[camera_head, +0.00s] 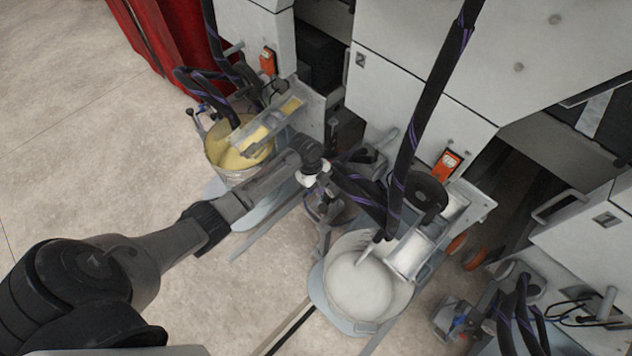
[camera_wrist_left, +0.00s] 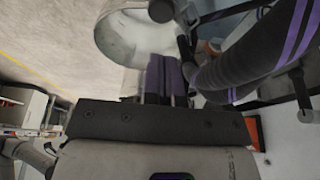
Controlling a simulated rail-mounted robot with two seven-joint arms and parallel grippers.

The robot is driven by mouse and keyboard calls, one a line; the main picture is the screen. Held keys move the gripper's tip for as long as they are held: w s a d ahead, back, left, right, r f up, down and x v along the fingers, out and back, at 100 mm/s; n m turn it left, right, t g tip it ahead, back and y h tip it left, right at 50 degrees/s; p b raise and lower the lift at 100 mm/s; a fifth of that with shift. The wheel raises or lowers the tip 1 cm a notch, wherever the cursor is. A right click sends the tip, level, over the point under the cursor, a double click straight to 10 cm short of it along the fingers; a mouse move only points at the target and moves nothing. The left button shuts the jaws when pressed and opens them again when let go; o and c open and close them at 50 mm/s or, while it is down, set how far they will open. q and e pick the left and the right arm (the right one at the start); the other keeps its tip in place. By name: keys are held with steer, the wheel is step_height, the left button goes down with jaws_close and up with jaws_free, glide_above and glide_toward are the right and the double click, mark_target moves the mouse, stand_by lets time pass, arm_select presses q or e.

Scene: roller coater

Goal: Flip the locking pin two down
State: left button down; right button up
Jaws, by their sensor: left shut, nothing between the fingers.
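My left arm reaches in from the left in the head view and ends among the hoses between the two buckets. Its fingers are hard to make out there. In the left wrist view my left gripper (camera_wrist_left: 163,75) shows as two purple-faced fingers, closed together with nothing between them. They point toward the rim of a pale bucket (camera_wrist_left: 118,35). A dark rod with a rounded end (camera_wrist_left: 183,45) stands just beyond the fingertips to the right. I cannot tell which small part is locking pin two. My right gripper is not in view.
A bucket of white liquid (camera_head: 360,287) and a bucket of yellow liquid (camera_head: 235,150) stand by the coater. Thick black hoses (camera_head: 425,125) with purple stripes hang close to my left arm. White cabinets (camera_head: 430,80) stand behind. The floor at left is clear.

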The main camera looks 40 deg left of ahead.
mark_target(322, 206)
arm_select(q)
steer(key=x, duration=0.2)
steer(key=b+x, duration=0.1)
steer(key=x, duration=0.1)
steer(key=b+x, duration=0.1)
steer(key=x, duration=0.1)
steer(key=shift+a+f, duration=0.2)
steer(key=shift+f, duration=0.3)
steer(key=shift+f+b, duration=0.4)
steer(key=shift+f, duration=0.25)
step_height(322, 206, down, 6)
steer(key=b, duration=0.2)
steer(key=shift+r+b, duration=0.15)
steer(key=shift+b, duration=0.15)
steer(key=shift+a, duration=0.1)
step_height(322, 206, up, 5)
steer(key=p, duration=0.5)
steer(key=shift+a, duration=0.1)
steer(key=p+v, duration=0.2)
steer(key=v, duration=0.7)
steer(key=shift+p, duration=0.35)
steer(key=shift+w+a+r, duration=0.1)
